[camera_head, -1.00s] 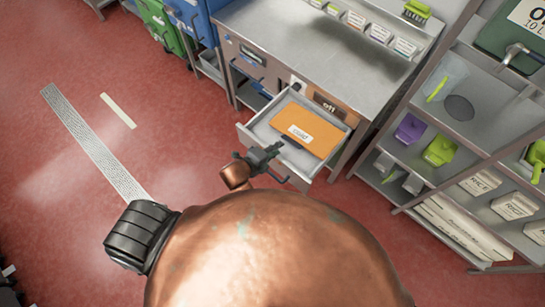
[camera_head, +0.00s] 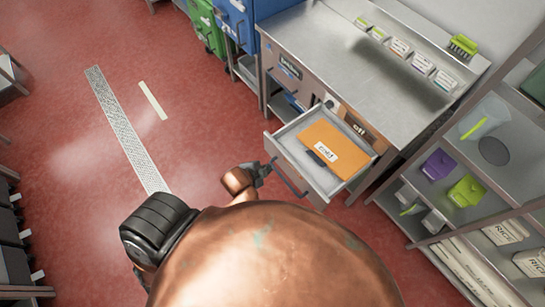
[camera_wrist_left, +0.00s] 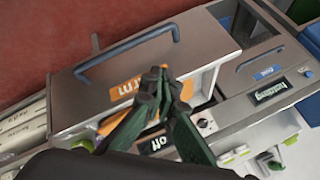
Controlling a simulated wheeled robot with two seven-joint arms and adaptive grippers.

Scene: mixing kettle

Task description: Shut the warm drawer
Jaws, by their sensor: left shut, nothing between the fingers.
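The open drawer (camera_head: 273,140) sticks out from under the steel counter, with an orange sheet (camera_head: 330,142) in it. The drawer has a bar handle (camera_head: 288,180), which also shows in the wrist view (camera_wrist_left: 125,55). My left gripper (camera_head: 262,170) is shut and empty, just outside the drawer front, left of the handle. Its dark green fingers (camera_wrist_left: 165,92) overlap the drawer in the wrist view; contact cannot be told. My right gripper is not in view.
The steel counter (camera_head: 350,65) stands above the drawer, with an "off" panel (camera_head: 358,123) beside it. Another drawer handle (camera_wrist_left: 262,58) is near. A steel shelf rack (camera_head: 495,150) stands at right, blue and green bins (camera_head: 235,20) at the back. The red floor (camera_head: 200,110) at left is clear.

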